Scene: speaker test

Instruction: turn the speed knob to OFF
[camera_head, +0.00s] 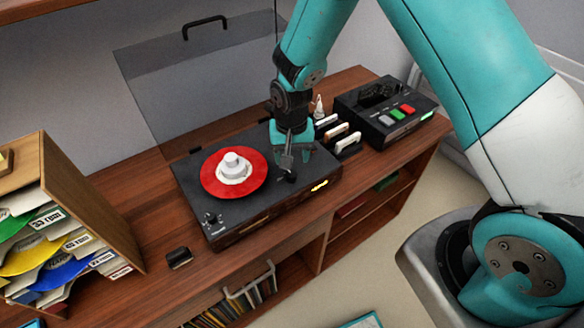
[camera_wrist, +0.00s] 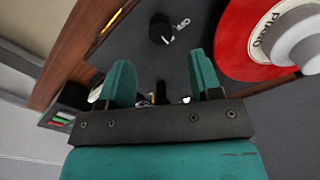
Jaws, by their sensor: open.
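The record player (camera_head: 265,205) has a red record (camera_head: 212,183) with a white stepped piece on its centre. My gripper (camera_head: 292,157) is above the right part of the deck, close to this knob. In the wrist view, my gripper (camera_wrist: 162,72) has its fingers apart, with nothing held between them.
Small controls (camera_head: 212,219) sit at the deck's front-left corner. A clear lid (camera_head: 190,85) stands raised behind. A cassette deck (camera_head: 385,112) and upright cassettes (camera_head: 340,135) stand at the right. A record rack (camera_head: 95,200) is at the left. A small black block (camera_head: 179,257) lies in front.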

